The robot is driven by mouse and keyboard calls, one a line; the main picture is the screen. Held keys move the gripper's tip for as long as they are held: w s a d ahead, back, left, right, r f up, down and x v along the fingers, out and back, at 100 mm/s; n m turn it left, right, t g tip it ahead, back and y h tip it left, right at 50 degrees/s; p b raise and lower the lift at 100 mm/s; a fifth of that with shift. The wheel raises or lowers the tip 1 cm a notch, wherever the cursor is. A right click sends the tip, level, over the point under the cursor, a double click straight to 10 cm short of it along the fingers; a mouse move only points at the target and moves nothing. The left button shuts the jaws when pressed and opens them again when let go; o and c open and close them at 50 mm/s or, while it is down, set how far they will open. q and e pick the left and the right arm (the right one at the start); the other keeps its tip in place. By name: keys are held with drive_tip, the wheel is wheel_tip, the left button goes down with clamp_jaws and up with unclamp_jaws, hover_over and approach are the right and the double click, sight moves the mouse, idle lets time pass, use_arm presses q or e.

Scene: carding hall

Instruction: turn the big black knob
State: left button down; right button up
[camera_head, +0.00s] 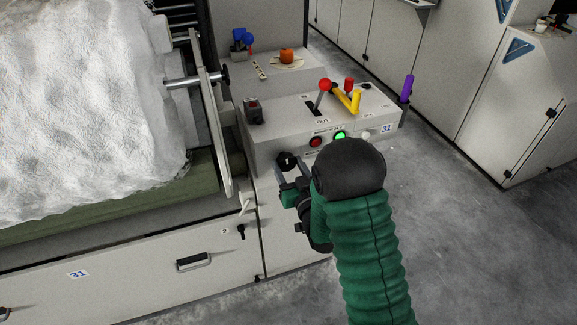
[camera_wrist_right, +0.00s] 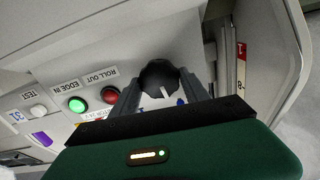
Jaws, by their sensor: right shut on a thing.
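The big black knob (camera_head: 288,161) sits on the front face of the machine's control box, left of the red and green buttons. In the right wrist view the round black knob (camera_wrist_right: 161,78), with a white mark line on it, is between my two fingers. My right gripper (camera_head: 289,170) reaches it from the front and is shut on it; the gripper's fingers also show in the right wrist view (camera_wrist_right: 161,92). My green-sleeved right arm hides part of the panel below. My left gripper is not in view.
A red button (camera_head: 315,142), a lit green button (camera_head: 340,135) and a white button (camera_head: 364,134) are right of the knob. A red-ball lever (camera_head: 325,84), yellow handle (camera_head: 356,101) and purple handle (camera_head: 407,87) stand above. White fibre (camera_head: 80,110) fills the left. Floor at right is clear.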

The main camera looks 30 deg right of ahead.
drive_tip(key=c, duration=0.5)
drive_tip(key=shift+f+m, duration=0.1)
drive_tip(key=shift+m, duration=0.5)
drive_tip(key=shift+m+b, duration=0.3)
drive_tip(key=shift+m, duration=0.5)
drive_tip(key=o, duration=1.4)
